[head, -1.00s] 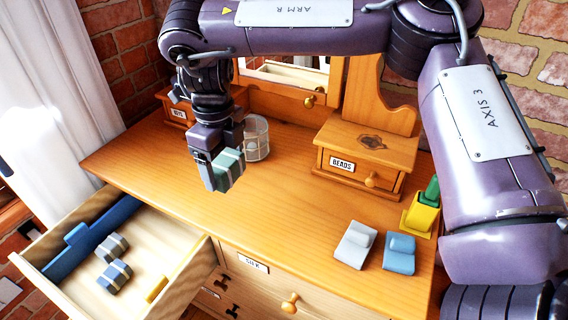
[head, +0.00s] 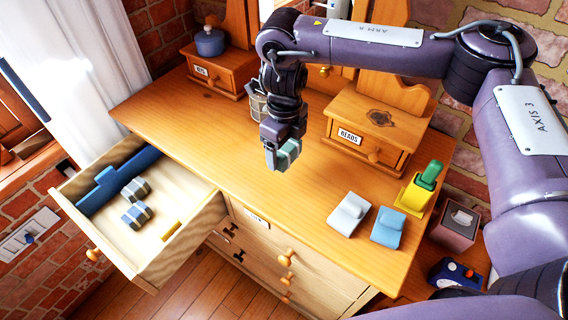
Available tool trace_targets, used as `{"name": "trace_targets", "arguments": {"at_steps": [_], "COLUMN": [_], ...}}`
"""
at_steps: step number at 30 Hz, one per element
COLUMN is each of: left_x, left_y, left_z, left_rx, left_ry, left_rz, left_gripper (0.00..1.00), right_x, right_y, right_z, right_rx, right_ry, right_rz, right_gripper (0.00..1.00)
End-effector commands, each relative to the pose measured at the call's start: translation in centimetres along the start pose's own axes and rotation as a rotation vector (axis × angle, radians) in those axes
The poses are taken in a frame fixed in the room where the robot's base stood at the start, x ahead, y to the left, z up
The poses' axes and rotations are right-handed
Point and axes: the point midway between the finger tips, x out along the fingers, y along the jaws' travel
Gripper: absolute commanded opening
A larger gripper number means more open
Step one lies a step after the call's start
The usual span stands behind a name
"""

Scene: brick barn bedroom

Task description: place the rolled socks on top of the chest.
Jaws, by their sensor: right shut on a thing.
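My right gripper (head: 279,158) is shut on a green-and-grey striped pair of rolled socks (head: 290,152). It holds them over the middle of the wooden chest's top (head: 215,140); I cannot tell whether they touch the surface. Two grey-blue striped rolled pairs lie in the open top drawer (head: 190,238), one farther back (head: 136,190) and one nearer (head: 137,215). A pale grey folded bundle (head: 349,213) and a blue one (head: 387,228) lie side by side at the chest's front right. My left gripper is not in view.
A wire cup (head: 257,104) stands just behind my right gripper, partly hidden. A small labelled drawer box (head: 370,125) stands behind right, and another box with a blue jar (head: 210,42) back left. A yellow block with a green piece (head: 418,190) is at the right edge.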

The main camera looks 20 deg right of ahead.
Motion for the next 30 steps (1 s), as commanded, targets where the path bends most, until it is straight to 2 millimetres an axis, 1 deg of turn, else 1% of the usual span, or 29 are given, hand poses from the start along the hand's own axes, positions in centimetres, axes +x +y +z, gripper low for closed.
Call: {"name": "trace_targets", "arguments": {"at_steps": [1, 3, 8, 12, 15, 18, 24, 28, 29, 30], "left_x": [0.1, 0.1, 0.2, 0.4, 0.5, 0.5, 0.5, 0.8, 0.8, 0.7], "left_y": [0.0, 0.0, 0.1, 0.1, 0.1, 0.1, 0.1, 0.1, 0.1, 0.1], "left_z": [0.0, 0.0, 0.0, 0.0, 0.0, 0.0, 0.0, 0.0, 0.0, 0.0], "left_rx": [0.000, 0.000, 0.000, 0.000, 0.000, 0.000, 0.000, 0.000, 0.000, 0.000], "left_ry": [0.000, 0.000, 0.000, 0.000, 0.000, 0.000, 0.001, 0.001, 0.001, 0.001], "left_rz": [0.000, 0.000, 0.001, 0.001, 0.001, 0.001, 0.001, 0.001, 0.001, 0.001], "left_gripper": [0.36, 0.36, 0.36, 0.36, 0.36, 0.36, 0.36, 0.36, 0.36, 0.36], "right_x": [1.2, 2.1, 3.2, 5.3, 6.5, 6.8, 6.8, 7.2, 7.2, 7.1], "right_y": [0.1, 0.1, 0.0, 0.1, 0.0, 0.0, 0.0, 0.0, 0.0, 0.0], "right_z": [-0.1, 0.0, 0.0, 0.0, 0.0, 0.0, 0.0, 0.0, 0.0, 0.0], "right_rx": [0.002, 0.001, 0.001, 0.001, 0.001, 0.000, 0.000, 0.000, 0.000, 0.000], "right_ry": [0.002, 0.001, 0.000, 0.001, 0.001, -0.001, -0.001, -0.001, -0.001, -0.001], "right_rz": [0.004, 0.003, 0.001, 0.003, 0.002, 0.000, -0.001, -0.001, -0.001, -0.001], "right_gripper": [0.54, 0.54, 0.54, 0.54, 0.54, 0.54, 0.54, 0.54, 0.78, 0.83]}}
